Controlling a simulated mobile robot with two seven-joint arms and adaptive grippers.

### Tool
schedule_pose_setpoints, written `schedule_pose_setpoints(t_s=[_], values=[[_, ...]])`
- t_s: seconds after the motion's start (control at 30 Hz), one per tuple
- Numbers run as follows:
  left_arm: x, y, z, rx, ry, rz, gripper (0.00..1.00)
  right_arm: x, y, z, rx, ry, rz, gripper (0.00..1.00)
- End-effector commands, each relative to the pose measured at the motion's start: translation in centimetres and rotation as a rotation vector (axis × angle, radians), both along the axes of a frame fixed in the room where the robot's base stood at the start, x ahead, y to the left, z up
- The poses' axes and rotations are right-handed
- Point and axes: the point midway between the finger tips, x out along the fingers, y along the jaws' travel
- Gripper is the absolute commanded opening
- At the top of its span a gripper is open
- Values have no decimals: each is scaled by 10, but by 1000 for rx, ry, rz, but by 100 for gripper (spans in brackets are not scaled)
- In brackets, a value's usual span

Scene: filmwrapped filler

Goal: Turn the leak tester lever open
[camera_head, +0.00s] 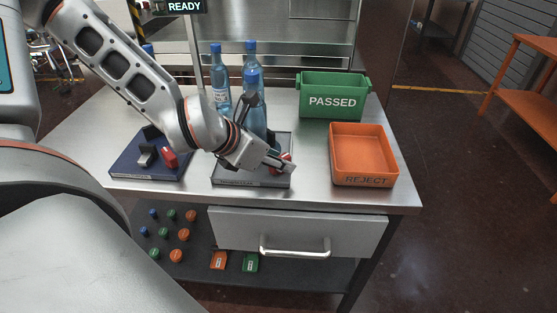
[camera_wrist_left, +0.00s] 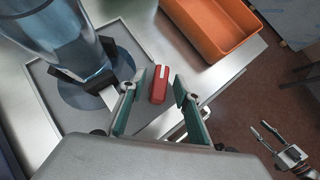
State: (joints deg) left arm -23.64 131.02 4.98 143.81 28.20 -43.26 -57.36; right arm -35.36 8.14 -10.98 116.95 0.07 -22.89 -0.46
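The leak tester is a grey plate (camera_head: 225,179) on the steel bench, with a blue bottle (camera_head: 254,100) upright on it. In the left wrist view the bottle (camera_wrist_left: 62,35) stands between dark clamp blocks (camera_wrist_left: 108,47). A red lever (camera_wrist_left: 158,84) with a pale stripe lies beside the bottle; in the head view it shows partly behind my gripper (camera_head: 285,158). My left gripper (camera_wrist_left: 155,92) is open, its fingers on either side of the lever with gaps visible. My right gripper (camera_wrist_left: 264,130) shows at the lower right of the wrist view, fingers apart and empty.
A dark blue fixture (camera_head: 125,170) with a red part sits left of the tester. More bottles (camera_head: 219,75) stand behind. A green PASSED bin (camera_head: 333,101) and an orange REJECT bin (camera_head: 364,180) stand to the right. A READY display (camera_head: 184,7) is above. A drawer (camera_head: 300,232) lies below.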

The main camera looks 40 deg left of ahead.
Motion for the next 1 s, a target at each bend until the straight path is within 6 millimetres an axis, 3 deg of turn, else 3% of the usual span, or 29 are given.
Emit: schedule_pose_setpoints(t_s=[0.07,0.17,0.2,0.63,1.0], values=[[0,0,0,0,0,0,29,-2,1,-1,1,4,1,40],[0,0,0,0,0,0,3,-3,1,-3,2,7,1,40],[0,0,0,0,0,0,0,-4,1,-3,2,8,2,40],[0,0,1,3,1,42,0,-2,3,5,8,2,1,40],[-1,-2,0,6,3,252,0,-9,8,10,25,16,0,40]])
